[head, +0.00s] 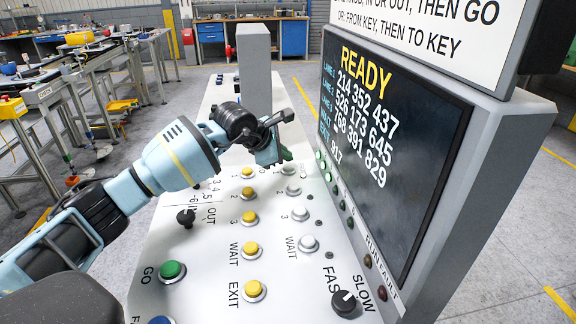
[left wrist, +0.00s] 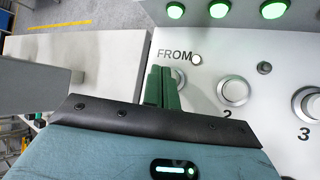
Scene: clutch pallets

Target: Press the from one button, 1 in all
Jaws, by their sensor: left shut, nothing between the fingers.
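The from one button is pale grey and round; in the left wrist view (left wrist: 181,77) its left part is hidden by my left gripper's green fingers (left wrist: 162,72). In the head view the from one button (head: 290,169) is at the far end of the pale button column. My left gripper (head: 284,154) is shut and empty, just beyond this button, with its fingertips low by the panel. I cannot tell whether they touch the button. My right gripper is not in view.
Grey from two (left wrist: 233,91) and from three (left wrist: 309,104) buttons lie beside it. A yellow button column (head: 249,219) runs alongside. The screen (head: 388,148) rises at the right and reads READY. A grey post (head: 255,70) stands behind my gripper. A small lamp (left wrist: 196,60) by FROM looks white.

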